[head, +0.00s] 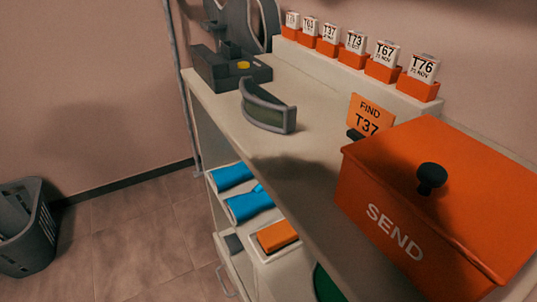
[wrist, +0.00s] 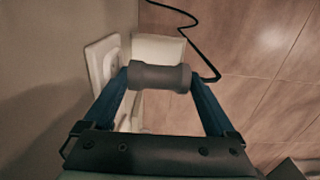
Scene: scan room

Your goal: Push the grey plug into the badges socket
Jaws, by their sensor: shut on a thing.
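In the wrist view, the grey plug (wrist: 160,76) is a thick cylinder lying crosswise between the blue fingertips of my gripper (wrist: 160,80). The gripper is shut on it. A white wall plate (wrist: 103,62), which looks like a socket, is on the wall just left of the plug. I see no label on it, so I cannot tell whether it is the badges socket. The plug appears apart from the plate. A black cord (wrist: 205,48) runs behind the plug; where it joins is hidden. Neither gripper nor plug shows in the head view.
A white block (wrist: 158,47) stands behind the plug in the wrist view. In the head view, the counter holds an orange SEND box (head: 400,170), a curved grey display (head: 268,106), a dark box (head: 212,66) and a row of badges (head: 355,42). A grey bin (head: 38,240) stands left; floor between is clear.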

